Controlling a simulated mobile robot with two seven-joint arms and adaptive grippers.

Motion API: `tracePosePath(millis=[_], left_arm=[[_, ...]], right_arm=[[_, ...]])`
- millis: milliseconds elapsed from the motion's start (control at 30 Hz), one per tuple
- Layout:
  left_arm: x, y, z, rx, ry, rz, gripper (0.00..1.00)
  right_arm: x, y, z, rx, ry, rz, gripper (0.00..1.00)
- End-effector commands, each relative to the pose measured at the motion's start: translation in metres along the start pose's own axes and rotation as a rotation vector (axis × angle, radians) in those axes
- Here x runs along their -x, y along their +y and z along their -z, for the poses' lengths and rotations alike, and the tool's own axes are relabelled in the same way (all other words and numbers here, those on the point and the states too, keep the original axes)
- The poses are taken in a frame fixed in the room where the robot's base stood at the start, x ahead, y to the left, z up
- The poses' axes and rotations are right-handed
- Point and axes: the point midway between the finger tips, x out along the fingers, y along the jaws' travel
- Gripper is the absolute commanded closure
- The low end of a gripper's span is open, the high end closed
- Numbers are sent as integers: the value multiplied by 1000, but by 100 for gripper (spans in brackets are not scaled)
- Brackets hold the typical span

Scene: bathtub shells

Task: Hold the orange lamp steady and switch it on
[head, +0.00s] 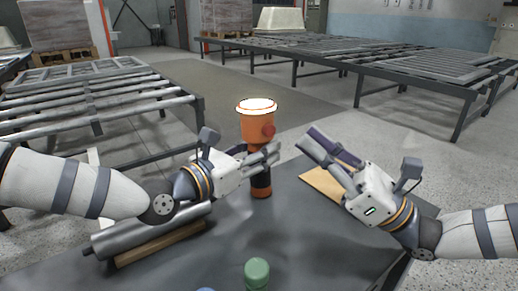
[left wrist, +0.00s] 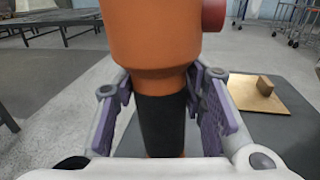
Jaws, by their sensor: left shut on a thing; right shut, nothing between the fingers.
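The orange lamp (head: 258,124) stands upright on the dark table, with a bright, glowing top face and a red knob (head: 268,131) on its right side. My left gripper (head: 270,152) is shut around its black grip, below the orange head. The left wrist view shows the black grip (left wrist: 160,122) between the purple finger pads, with the orange body above and part of the red knob (left wrist: 213,14) at the top. My right gripper (head: 318,146) is shut and empty, to the right of the lamp and apart from the knob.
On the table (head: 205,262), a grey cylinder (head: 140,235) and a wooden bar (head: 160,246) lie at left. A green-capped object (head: 257,272) stands at the front. A wooden board (head: 322,185) lies beneath my right gripper, with a small block (left wrist: 264,86) on it.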

Motion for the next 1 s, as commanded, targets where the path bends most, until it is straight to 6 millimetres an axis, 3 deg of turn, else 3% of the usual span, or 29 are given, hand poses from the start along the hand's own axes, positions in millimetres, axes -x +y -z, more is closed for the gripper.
tracePosePath(millis=[333,367,433,767,867,1000], left_arm=[[0,0,-1,0,-1,0,95],[0,0,-1,0,-1,0,56],[0,0,-1,0,-1,0,40],[2,0,0,0,0,0,39],[18,1,-1,1,-1,-2,39],[56,1,-1,2,-2,-2,39]], right_arm=[[1,1,-1,0,0,0,100],[1,1,-1,0,0,0,100],[1,1,-1,0,0,0,100],[1,1,-1,0,0,0,100],[1,1,-1,0,0,0,100],[1,1,-1,0,0,0,100]])
